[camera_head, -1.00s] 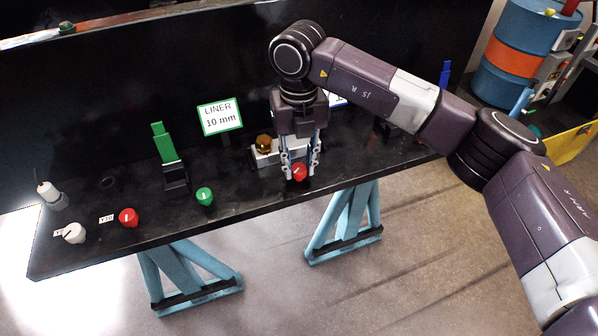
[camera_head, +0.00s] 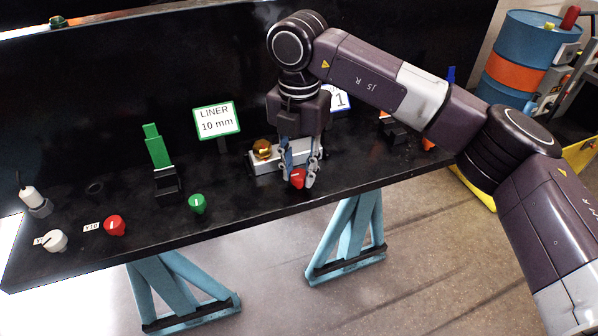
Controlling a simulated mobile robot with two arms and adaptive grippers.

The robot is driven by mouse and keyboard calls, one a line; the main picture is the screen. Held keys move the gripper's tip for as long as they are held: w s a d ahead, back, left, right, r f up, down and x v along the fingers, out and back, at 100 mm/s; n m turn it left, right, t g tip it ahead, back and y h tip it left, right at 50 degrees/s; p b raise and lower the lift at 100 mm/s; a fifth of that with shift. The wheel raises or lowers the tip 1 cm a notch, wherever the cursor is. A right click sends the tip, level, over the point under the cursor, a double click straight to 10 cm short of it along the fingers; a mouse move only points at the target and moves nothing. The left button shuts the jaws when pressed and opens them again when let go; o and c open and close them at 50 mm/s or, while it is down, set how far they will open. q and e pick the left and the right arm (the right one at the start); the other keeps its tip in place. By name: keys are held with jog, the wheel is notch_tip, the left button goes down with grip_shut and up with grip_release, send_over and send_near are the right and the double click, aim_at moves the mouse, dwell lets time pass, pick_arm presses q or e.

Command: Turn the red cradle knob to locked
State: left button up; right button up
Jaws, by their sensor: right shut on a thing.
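A red knob (camera_head: 298,179) sits at the front edge of the black bench, in front of a light metal cradle block (camera_head: 263,165) with a brass fitting (camera_head: 262,149). My right gripper (camera_head: 299,183) points down from above and is shut on this red knob, one finger on each side. The fingers partly hide the knob, and its pointer direction is hard to read. A second red knob (camera_head: 115,226) stands further left beside a small label. My left gripper is not in view.
A green knob (camera_head: 197,203), a white knob (camera_head: 55,241) and a green lever (camera_head: 157,148) stand on the black bench (camera_head: 130,262) to the left. A "LINER 10 mm" sign (camera_head: 216,120) stands behind. Orange parts (camera_head: 428,144) are at the right, partly behind my arm.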

aim_at(299, 174)
jog(key=shift+r, duration=0.1)
dwell(0.3)
jog(key=o, duration=1.2)
jog(key=shift+c, duration=0.2)
notch_tip(299, 174, up, 12)
